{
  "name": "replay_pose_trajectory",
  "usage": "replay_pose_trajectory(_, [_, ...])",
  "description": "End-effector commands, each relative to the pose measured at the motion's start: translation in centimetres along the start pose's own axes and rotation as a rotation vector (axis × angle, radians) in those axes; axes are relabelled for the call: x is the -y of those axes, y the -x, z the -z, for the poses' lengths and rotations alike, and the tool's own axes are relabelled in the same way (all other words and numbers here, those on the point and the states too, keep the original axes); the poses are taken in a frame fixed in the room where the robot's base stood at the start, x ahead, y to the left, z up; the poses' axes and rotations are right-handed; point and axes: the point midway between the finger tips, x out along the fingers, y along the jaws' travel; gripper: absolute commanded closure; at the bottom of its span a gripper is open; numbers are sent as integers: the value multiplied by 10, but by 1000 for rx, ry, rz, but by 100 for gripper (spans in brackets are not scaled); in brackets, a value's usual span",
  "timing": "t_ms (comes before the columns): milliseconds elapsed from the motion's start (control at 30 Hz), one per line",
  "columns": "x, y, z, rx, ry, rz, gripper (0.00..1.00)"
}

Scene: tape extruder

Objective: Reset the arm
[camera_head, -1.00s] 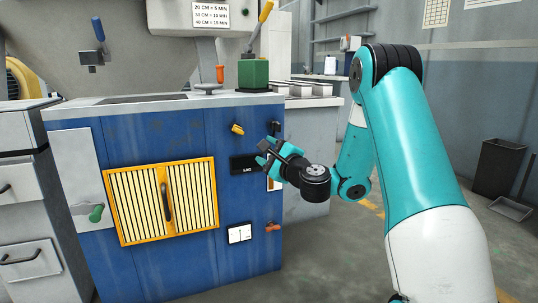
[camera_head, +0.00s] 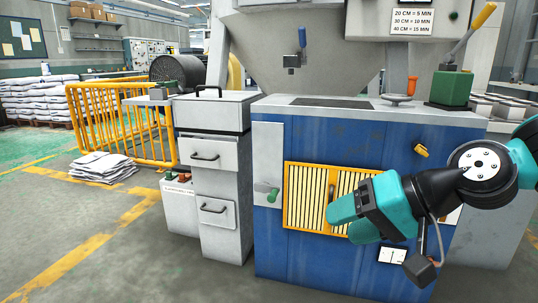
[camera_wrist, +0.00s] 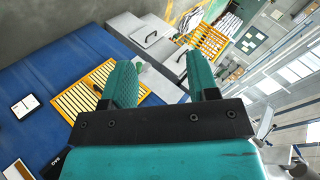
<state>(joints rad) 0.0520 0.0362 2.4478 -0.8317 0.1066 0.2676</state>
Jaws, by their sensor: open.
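My gripper (camera_head: 346,224) is teal with black joints and reaches in from the right in the head view. It appears in front of the yellow slatted grille (camera_head: 305,195) of the blue machine (camera_head: 330,140). In the wrist view my gripper (camera_wrist: 164,78) shows two teal fingers spread apart with nothing between them. The wrist view is tilted and shows the yellow grille (camera_wrist: 88,108) beyond the left finger. The gripper appears apart from the machine front. My arm partly hides the grille and the machine's right side.
A grey drawer cabinet (camera_head: 207,155) stands left of the machine. A yellow fence (camera_head: 88,120) and a stack of white sacks (camera_head: 103,167) are farther left. The lever on a green block (camera_head: 450,89) is on the machine top. Floor at the left front is clear.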

Motion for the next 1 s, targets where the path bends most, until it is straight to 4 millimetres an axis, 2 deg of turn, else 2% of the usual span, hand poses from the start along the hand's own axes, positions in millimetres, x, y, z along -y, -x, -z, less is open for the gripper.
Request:
replay_pose_trajectory(33, [15,9,-24,91,105,-52,46])
replay_pose_trajectory(100, [20,20,-56,212,226,-127,46])
replay_pose_trajectory(200, [22,42,-93,363,369,-221,46])
replay_pose_trajectory(333, [20,78,-132,539,521,-324,46])
replay_pose_trajectory(667, [84,134,-94,541,506,-327,46])
replay_pose_trajectory(1000, [177,211,-44,540,504,-326,46])
